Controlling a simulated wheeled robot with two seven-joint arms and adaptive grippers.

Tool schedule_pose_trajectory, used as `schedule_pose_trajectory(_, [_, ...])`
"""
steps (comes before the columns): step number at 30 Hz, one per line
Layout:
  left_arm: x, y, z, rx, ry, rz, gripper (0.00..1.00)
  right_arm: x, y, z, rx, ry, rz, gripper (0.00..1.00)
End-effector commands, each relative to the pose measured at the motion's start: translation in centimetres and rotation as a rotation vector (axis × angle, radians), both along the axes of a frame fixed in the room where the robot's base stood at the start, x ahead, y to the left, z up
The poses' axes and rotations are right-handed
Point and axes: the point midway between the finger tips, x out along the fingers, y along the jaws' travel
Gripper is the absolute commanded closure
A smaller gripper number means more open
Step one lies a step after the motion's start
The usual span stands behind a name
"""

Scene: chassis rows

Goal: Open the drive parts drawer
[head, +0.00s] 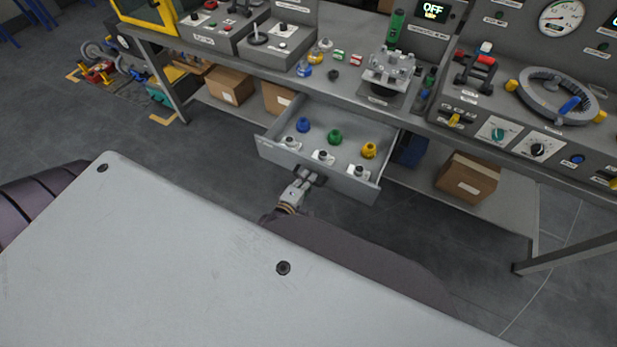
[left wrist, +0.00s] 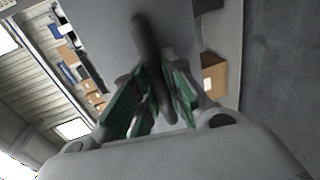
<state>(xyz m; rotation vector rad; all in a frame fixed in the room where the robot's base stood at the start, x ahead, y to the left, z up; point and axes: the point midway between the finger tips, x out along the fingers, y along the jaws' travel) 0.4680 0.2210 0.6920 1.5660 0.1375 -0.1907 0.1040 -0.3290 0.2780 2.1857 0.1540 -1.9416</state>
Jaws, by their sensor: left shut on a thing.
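The drive parts drawer (head: 318,158) stands pulled out from under the workbench in the head view, with its inside showing. Blue, green and yellow knob-like parts lie in it, with small white labelled pieces along the front. My left gripper (head: 300,185) is at the middle of the drawer's front, shut on the dark drawer handle (head: 312,177). In the left wrist view the dark handle bar (left wrist: 150,60) runs between the green-padded fingers of my left gripper (left wrist: 155,105). The drawer's grey front (left wrist: 105,25) is just beyond them. My right gripper is not in view.
The workbench (head: 340,93) carries a metal fixture (head: 390,70), switch boxes and a control panel with a ring-shaped wheel (head: 557,95). Cardboard boxes (head: 467,177) stand on the lower shelf. A table leg (head: 533,225) is at the right.

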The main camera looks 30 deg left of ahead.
Motion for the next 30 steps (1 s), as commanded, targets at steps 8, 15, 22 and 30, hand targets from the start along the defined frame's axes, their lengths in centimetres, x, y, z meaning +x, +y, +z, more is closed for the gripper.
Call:
schedule_pose_trajectory(8, [-0.05, 0.06, -0.13, 0.001, 0.002, 0.001, 0.79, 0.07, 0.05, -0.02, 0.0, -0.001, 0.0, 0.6])
schedule_pose_trajectory(15, [-0.01, 0.03, -0.06, 0.0, 0.001, 0.0, 0.65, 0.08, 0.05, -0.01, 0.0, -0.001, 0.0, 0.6])
schedule_pose_trajectory(22, [-0.04, 0.01, -0.02, 0.0, 0.0, 0.0, 0.65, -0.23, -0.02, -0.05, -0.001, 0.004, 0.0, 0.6])
schedule_pose_trajectory(30, [-0.95, 0.03, 0.16, 0.0, 0.0, 0.0, 0.65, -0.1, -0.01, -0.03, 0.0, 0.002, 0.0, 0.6])
